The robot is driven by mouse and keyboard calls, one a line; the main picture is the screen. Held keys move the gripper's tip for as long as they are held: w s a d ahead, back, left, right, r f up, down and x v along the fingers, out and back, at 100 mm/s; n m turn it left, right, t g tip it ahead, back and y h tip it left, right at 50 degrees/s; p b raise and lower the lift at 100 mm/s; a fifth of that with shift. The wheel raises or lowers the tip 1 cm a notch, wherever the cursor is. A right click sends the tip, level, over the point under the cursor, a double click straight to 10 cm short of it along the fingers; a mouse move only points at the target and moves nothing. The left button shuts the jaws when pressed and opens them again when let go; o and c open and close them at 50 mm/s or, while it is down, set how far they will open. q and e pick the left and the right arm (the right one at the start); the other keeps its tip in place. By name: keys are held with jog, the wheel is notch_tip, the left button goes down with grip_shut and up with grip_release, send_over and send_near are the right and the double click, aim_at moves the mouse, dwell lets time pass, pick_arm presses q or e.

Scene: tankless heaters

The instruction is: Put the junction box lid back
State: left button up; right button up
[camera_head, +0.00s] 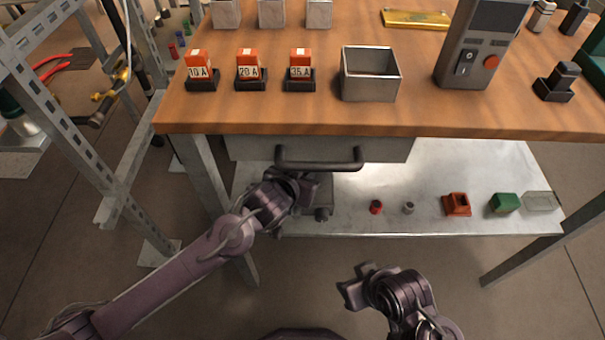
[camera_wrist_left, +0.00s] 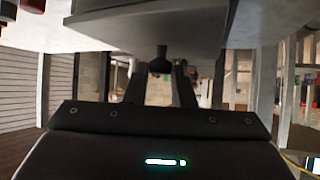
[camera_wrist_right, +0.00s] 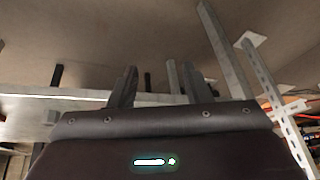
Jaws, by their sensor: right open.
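An open-topped grey metal box (camera_head: 370,88) stands on the wooden bench; I take it to be the junction box. My right gripper (camera_head: 352,287) is open and empty in front of the bench, low over the floor.
The drawer handle (camera_head: 320,163) juts out just above my left gripper. The lower shelf (camera_head: 440,222) also holds a red cap (camera_head: 376,207), an orange part (camera_head: 457,204) and a green block (camera_head: 503,203). Labelled breakers (camera_head: 250,70) and a grey meter (camera_head: 480,50) stand on the bench.

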pick_arm(q)
jog(key=o, duration=0.4)
jog(key=shift+s+r, duration=0.1)
jog(key=shift+r, duration=0.1)
jog(key=p+v, duration=0.2)
jog(key=v, duration=1)
jog(key=s+a+f+g+y, duration=0.1)
jog(key=s+a+f+g, duration=0.2)
jog(key=s+f, duration=0.4)
jog(key=s+a+f+g+y, duration=0.1)
jog(key=s+a+f+g, duration=0.3)
jog(key=s+a+f, duration=0.1)
jog(key=shift+s+a+f+n+g+y, duration=0.3)
jog(key=shift+s+f+y, duration=0.1)
jog(key=shift+s+f, duration=0.55)
pick_arm(e)
jog(key=d, duration=0.1)
jog(key=d+g, duration=0.1)
jog(key=s+d+h, duration=0.1)
jog(key=shift+r, duration=0.3)
jog(key=shift+m, duration=0.3)
